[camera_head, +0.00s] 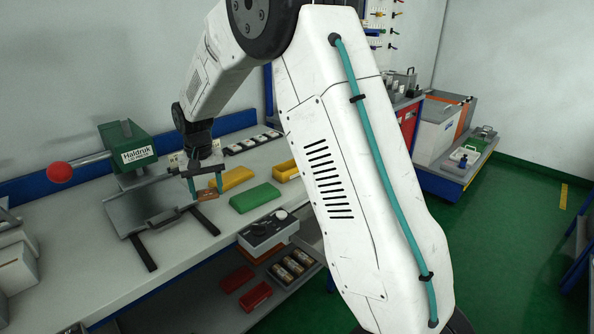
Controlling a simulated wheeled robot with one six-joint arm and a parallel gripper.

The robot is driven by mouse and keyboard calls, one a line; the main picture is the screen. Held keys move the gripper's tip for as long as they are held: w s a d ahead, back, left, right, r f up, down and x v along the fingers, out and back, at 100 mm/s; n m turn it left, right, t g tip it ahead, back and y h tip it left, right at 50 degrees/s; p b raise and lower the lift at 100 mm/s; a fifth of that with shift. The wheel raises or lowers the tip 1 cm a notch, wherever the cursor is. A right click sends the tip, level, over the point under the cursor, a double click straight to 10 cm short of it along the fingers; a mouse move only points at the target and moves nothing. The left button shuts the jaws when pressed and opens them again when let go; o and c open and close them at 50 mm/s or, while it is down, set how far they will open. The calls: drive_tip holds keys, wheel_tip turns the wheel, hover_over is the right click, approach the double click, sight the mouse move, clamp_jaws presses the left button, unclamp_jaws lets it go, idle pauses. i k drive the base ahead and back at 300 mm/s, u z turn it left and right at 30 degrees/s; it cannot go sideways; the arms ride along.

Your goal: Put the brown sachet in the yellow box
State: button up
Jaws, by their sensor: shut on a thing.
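My gripper (206,188) hangs over the workbench with its teal fingers pointing down. It is shut on the small brown sachet (207,196), which shows between the fingertips. The sachet is beside the dark metal plate of the green machine; I cannot tell how high it is above the bench. An open-looking yellow box (284,173) stands to the right, partly hidden by my arm. A closed-looking yellow block (236,176) lies just behind and right of the gripper.
A green block (255,197) lies between the gripper and the bench's front edge. The green machine (128,146) with a red-knobbed lever (60,172) stands left. A row of small dark items (252,142) lies behind. Red boxes (256,296) sit on the lower shelf.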

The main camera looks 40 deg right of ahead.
sight(292, 173)
drive_tip(key=i, duration=0.9)
